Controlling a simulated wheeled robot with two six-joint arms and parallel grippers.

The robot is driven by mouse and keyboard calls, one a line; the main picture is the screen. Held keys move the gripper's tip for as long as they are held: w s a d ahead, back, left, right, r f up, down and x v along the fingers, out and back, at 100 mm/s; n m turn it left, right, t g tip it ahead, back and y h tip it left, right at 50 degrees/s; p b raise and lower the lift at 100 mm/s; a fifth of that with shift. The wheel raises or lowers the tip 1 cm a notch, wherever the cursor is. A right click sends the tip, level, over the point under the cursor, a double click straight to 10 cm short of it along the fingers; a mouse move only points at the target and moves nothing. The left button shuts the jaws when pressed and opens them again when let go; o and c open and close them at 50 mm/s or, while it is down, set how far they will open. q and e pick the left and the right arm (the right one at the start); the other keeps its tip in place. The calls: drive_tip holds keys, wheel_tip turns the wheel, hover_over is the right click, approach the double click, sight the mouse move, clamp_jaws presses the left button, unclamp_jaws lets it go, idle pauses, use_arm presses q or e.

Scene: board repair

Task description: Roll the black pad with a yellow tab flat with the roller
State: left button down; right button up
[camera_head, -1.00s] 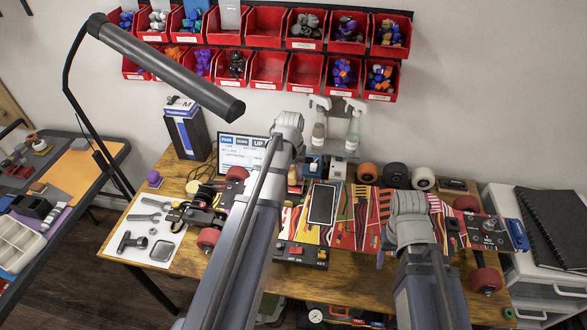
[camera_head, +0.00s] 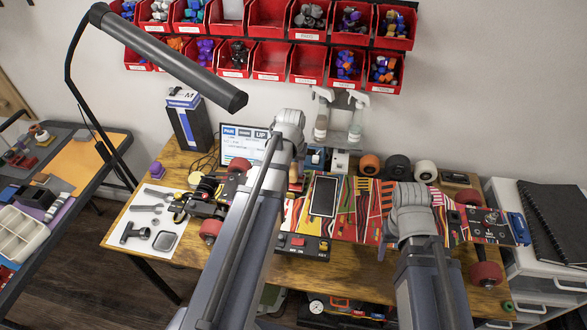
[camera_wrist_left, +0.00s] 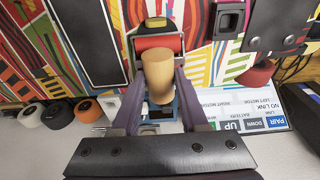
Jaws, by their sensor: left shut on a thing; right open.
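My left gripper (camera_wrist_left: 158,78) is shut on the light wooden handle (camera_wrist_left: 157,68) of the roller. The roller's red cylinder (camera_wrist_left: 155,44) lies beyond the handle, over the colourful skateboard deck (camera_wrist_left: 30,60). A small dark piece with a yellow part (camera_wrist_left: 153,22) shows just past the cylinder; it may be the pad with its tab, mostly hidden. I cannot tell whether the cylinder touches it.
A black silver-rimmed panel (camera_head: 323,196) lies on the deck between my arms. Loose wheels (camera_head: 398,167) and spray bottles (camera_head: 355,125) stand behind it. A pairing screen (camera_head: 240,143) is at the back left. A white mat with tools (camera_head: 150,222) lies left. Red bins hang above.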

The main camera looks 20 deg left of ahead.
use_arm(q)
drive_tip(key=shift+w+a, duration=0.15)
drive_tip(key=shift+w, duration=0.45)
drive_tip(key=shift+w+a, duration=0.15)
drive_tip(key=shift+w, duration=0.4)
drive_tip(key=shift+w+a, duration=0.15)
drive_tip(key=shift+w, duration=0.5)
drive_tip(key=shift+w+a, duration=0.15)
drive_tip(key=shift+w, duration=0.5)
wheel_tip(320, 180, up, 7)
drive_tip(key=p, duration=0.7)
